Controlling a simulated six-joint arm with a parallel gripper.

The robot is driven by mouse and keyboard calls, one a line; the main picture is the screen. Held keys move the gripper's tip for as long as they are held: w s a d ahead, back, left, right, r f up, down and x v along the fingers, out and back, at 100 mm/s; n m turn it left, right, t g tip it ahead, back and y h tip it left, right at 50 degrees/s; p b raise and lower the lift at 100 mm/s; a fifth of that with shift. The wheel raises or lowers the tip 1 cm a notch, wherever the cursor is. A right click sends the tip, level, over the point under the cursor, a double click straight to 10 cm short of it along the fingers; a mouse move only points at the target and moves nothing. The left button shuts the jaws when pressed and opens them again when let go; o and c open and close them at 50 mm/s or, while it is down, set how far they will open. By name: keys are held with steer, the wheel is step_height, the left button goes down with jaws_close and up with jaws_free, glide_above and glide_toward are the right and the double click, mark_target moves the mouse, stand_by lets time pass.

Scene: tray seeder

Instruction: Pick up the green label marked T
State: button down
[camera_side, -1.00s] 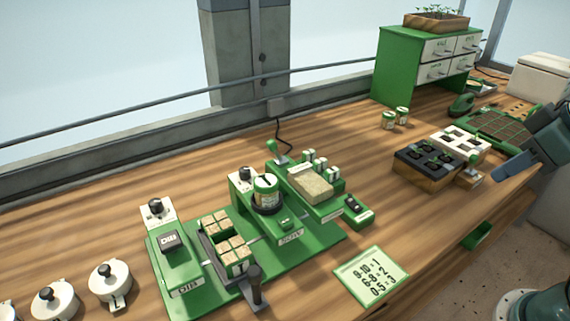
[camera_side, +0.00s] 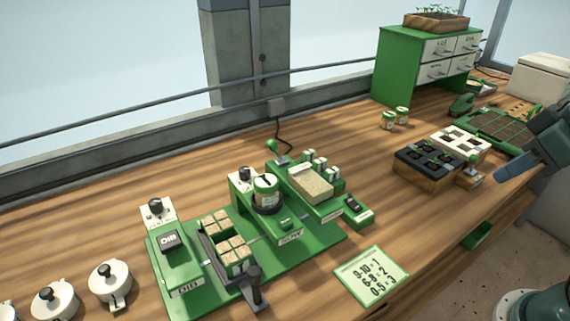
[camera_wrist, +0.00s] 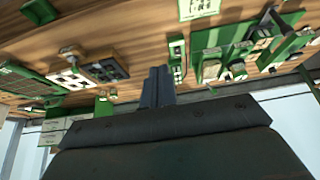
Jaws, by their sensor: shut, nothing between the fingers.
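Several small green-and-white upright pieces (camera_side: 320,164) stand at the back of the station with the tan block, in the side view. They may be the labels, but no letter T can be read on them. My gripper (camera_side: 500,175) is at the right edge of the side view, above the table's right end, well apart from these pieces. In the wrist view its two fingers (camera_wrist: 158,72) are together with nothing between them. A green-and-white item (camera_wrist: 178,60) appears just beside the fingertips there, too small to identify.
The green station board (camera_side: 325,243) fills the middle front. A numbered card (camera_side: 371,275) lies to its right. A dark tray (camera_side: 427,178) and a white tray (camera_side: 462,146) lie near my gripper. A green drawer cabinet (camera_side: 393,70) stands behind. Table between board and trays is largely clear.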

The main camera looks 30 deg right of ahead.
stand_by(0.3)
steer(key=c, duration=1.2)
jaws_free()
steer(key=w+a+r+m+g, duration=0.1)
steer(key=w+r+m, duration=0.3)
steer(key=w, duration=0.7)
steer(key=w+a+r+m+g, duration=0.15)
steer(key=w+m, duration=0.35)
steer(key=w, duration=0.7)
steer(key=w+f+m+g+y, duration=0.1)
steer(key=w+f+m, duration=0.45)
steer(key=w, duration=0.45)
steer(key=w+f+m, duration=0.4)
steer(key=w+f, duration=0.3)
steer(key=w, duration=0.3)
steer(key=shift+s+d+x, duration=0.1)
steer(key=shift+d+x, duration=0.05)
steer(key=shift+x, duration=1.85)
steer(key=shift+s+d+x, duration=0.15)
steer(key=shift+d+x, duration=0.05)
steer(key=shift+x, duration=1.8)
